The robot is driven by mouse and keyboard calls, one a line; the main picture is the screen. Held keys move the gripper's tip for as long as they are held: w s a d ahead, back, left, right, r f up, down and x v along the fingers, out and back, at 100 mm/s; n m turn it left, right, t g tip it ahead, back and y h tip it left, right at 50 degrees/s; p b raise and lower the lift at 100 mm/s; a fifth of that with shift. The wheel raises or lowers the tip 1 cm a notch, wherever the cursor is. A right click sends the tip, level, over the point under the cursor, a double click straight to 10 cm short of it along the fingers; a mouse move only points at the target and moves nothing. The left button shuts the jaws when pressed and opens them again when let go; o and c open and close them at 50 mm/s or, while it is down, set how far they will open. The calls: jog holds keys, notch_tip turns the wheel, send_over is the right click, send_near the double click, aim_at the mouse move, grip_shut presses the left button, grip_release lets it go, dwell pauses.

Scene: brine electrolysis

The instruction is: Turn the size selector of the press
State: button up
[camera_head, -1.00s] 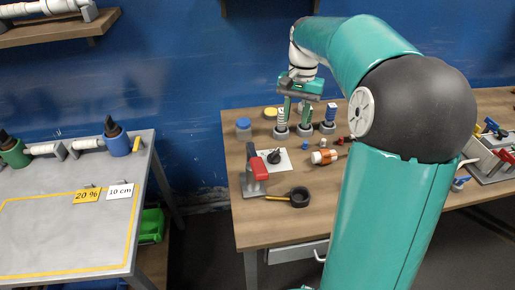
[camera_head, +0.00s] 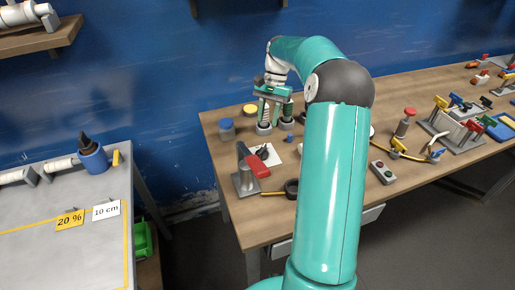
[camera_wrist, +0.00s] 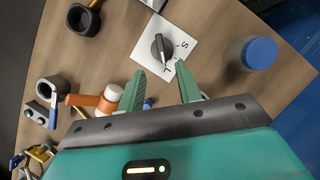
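The size selector is a black knob (camera_wrist: 160,47) on a white plate (camera_wrist: 187,30) with an S and an L printed on it. The knob's white-marked end points down in the wrist view, near the L. It also shows small in the head view (camera_head: 264,150). My gripper (camera_wrist: 160,69) is open and empty. Its two green fingers are apart, with the plate's near corner between their tips and the knob just beyond. In the head view my gripper (camera_head: 274,112) is above the back of the bench. A grey device with a red handle (camera_head: 257,166), perhaps the press, stands beside the plate.
A blue-lidded jar (camera_head: 227,128) and a yellow-lidded jar (camera_head: 250,110) stand at the back left. A black ring with a yellow handle (camera_wrist: 85,18) lies near the plate. An orange and white item (camera_wrist: 98,101) is left of the fingers. A red-topped post (camera_head: 405,122) stands farther right.

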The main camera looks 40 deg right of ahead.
aim_at(262, 148)
jog(key=x, duration=1.1)
jog(key=shift+f, duration=0.4)
jog(key=shift+w, duration=0.1)
jog(key=shift+c, duration=0.4)
grip_shut()
